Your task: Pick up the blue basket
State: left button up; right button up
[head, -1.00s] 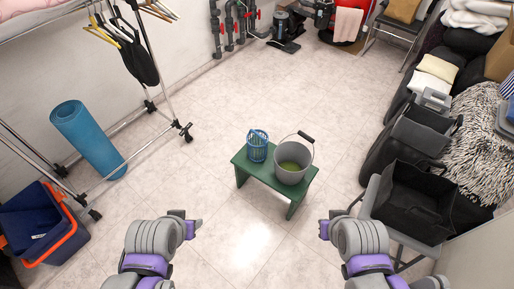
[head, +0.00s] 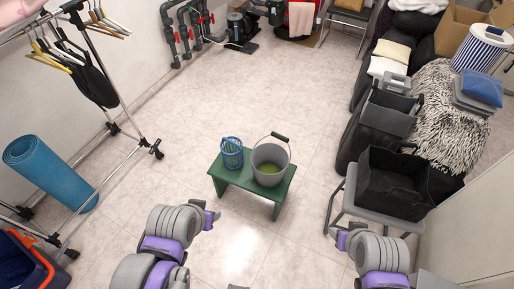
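The blue basket (head: 232,153) is a small lattice basket standing upright on the left part of a green bench (head: 233,178). A grey bucket (head: 270,168) with a raised handle and greenish contents stands just right of it on the same bench. My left gripper (head: 213,217) is in front of and a little left of the bench, apart from the basket. My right gripper (head: 333,231) is farther right, in front of the grey chair. Both look empty, but their fingers are too small and turned to tell their opening.
A clothes rack (head: 125,140) and a rolled blue mat (head: 50,172) stand on the left. A chair (head: 345,205) with a black bin (head: 393,187) is close on the right. The tiled floor beyond the bench is clear.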

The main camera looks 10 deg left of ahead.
aim_at(233, 160)
jog(key=i+j+z, duration=0.35)
jog(key=j, duration=0.25)
jog(key=i+j+z, duration=0.15)
jog(key=j, duration=0.2)
jog(key=i+j, duration=0.15)
jog(key=j, duration=0.2)
jog(key=i+j, duration=0.2)
jog(key=j, duration=0.15)
jog(key=z, duration=0.05)
